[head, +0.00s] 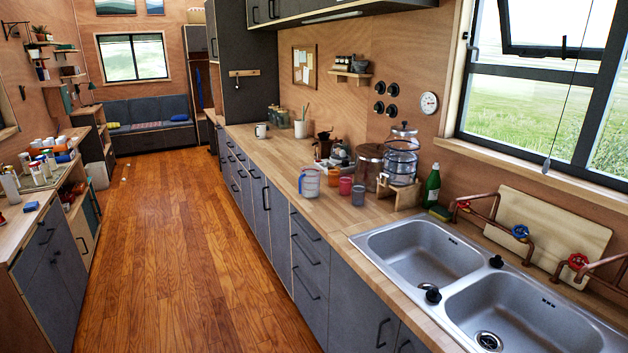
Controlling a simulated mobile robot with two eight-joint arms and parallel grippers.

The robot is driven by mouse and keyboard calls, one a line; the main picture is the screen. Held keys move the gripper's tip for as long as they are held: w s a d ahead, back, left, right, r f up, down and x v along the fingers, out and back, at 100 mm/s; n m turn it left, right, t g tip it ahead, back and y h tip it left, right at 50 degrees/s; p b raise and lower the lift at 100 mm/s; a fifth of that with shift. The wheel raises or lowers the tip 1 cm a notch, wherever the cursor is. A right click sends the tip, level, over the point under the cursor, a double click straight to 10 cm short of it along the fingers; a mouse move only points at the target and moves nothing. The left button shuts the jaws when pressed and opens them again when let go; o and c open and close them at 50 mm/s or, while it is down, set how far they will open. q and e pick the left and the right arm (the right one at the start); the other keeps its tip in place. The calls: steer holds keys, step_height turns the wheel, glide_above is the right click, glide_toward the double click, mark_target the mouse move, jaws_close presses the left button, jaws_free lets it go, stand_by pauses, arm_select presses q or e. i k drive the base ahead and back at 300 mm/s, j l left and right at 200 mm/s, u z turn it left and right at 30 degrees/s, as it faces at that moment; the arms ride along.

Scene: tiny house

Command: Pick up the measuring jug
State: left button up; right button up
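The measuring jug (310,183) stands upright near the front edge of the long wooden counter (268,152). It is a clear jug with red and blue markings, and its handle is on its left side. A small orange cup stands just behind it and to its right. Neither of my grippers shows in the head view.
Coloured cups (345,186), a wide brown pot (369,163) and a glass dispenser (401,158) on a wooden stand are right of the jug. A double sink (425,250) is nearer. The wooden floor (180,240) between the cabinets is clear.

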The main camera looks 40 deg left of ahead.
mark_target(309, 181)
steer(key=i+j, duration=0.15)
steer(key=j, duration=0.2)
steer(key=i+j, duration=0.15)
steer(key=j, duration=0.2)
steer(key=i+j, duration=0.15)
steer(key=j, duration=0.15)
steer(key=i+j, duration=0.15)
steer(key=j, duration=0.2)
steer(key=i+j+z, duration=0.1)
steer(key=j, duration=0.25)
steer(key=i+j, duration=0.15)
steer(key=j, duration=0.2)
